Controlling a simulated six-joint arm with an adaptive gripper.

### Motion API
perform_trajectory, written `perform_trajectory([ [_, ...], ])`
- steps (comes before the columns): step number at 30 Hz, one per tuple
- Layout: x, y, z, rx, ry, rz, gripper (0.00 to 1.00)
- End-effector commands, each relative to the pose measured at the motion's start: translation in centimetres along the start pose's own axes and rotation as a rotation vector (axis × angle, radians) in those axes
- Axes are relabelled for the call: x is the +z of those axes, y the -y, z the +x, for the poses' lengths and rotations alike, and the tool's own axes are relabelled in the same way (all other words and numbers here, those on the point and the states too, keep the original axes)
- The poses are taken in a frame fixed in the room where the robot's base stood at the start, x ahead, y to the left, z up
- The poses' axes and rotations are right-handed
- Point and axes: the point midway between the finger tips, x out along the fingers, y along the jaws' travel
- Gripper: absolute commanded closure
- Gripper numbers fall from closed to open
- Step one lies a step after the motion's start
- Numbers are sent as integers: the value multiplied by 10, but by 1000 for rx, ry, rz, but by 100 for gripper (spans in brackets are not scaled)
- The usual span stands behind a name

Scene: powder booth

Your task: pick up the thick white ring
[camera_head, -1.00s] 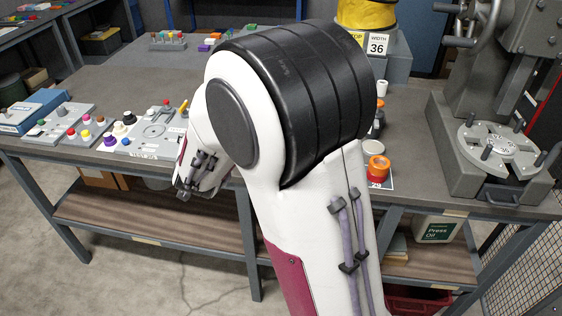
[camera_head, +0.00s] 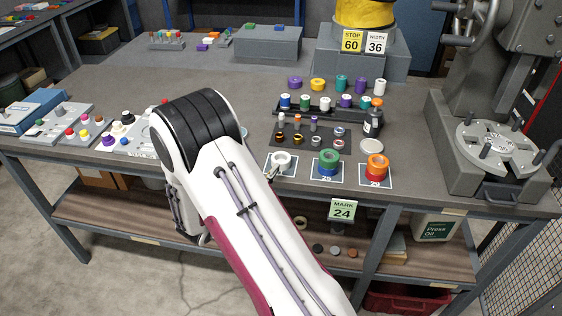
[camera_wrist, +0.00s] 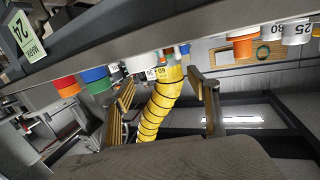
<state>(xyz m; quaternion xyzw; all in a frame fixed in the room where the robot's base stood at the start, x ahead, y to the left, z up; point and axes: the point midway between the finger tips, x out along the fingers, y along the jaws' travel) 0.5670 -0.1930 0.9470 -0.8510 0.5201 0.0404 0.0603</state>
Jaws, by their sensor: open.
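A thick white ring (camera_head: 281,160) lies on the leftmost of three pale-bordered cards near the bench's front edge in the head view. Beside it, apart, stand a green-and-blue ring stack (camera_head: 328,162) and an orange-and-red one (camera_head: 377,166). White ring-like pieces show along the top of that view, but I cannot tell whether one is the thick white ring.
Behind the cards stand small rings and a rack (camera_head: 330,110) of coloured rolls. A grey press (camera_head: 495,145) stands at the right. Board trays with knobs (camera_head: 70,125) lie at the left. The rear-left bench surface is mostly clear.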

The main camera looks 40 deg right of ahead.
Motion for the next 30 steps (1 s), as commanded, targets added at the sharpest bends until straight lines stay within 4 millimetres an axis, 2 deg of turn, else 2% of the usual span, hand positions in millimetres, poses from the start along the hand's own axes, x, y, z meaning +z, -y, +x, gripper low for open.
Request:
perform_trajectory([
  [3, 7, -12, 1, 45, -46, -31, 40],
  [9, 9, -22, 0, 80, -83, -53, 40],
  [21, 9, -23, 2, 83, -85, -54, 40],
  [30, 7, -25, 21, 84, -85, -52, 40],
])
